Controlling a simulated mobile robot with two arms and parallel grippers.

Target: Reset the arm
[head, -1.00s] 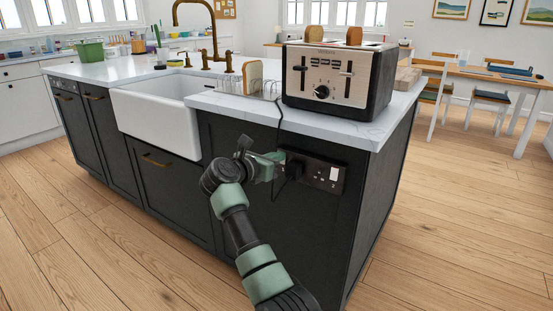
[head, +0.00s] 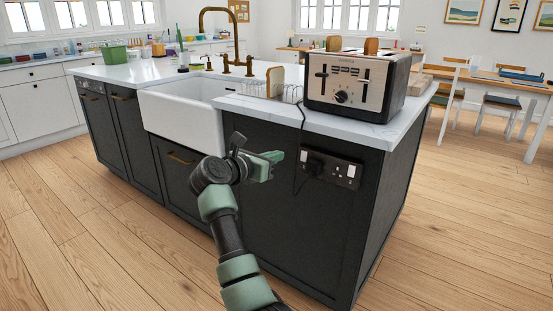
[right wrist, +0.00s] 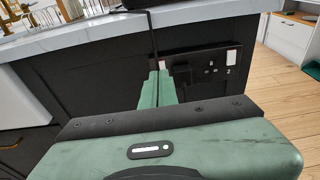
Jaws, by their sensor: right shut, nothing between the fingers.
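My right gripper (head: 277,157) is shut and empty. In the head view it stands in front of the dark island's side panel, just left of the black socket plate (head: 330,169). In the right wrist view its green fingers (right wrist: 157,82) are together, with the socket plate (right wrist: 208,66) beyond and to their right. A black plug (head: 314,162) sits in the left part of the plate, and its cord runs up to the toaster (head: 347,84). My left gripper is not in view.
The island's white countertop (head: 370,128) overhangs the panel above my gripper. It carries the toaster with bread slices and a wire rack (head: 291,93) with bread. A white sink (head: 183,113) is to the left. Wooden floor (head: 440,220) is clear on the right.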

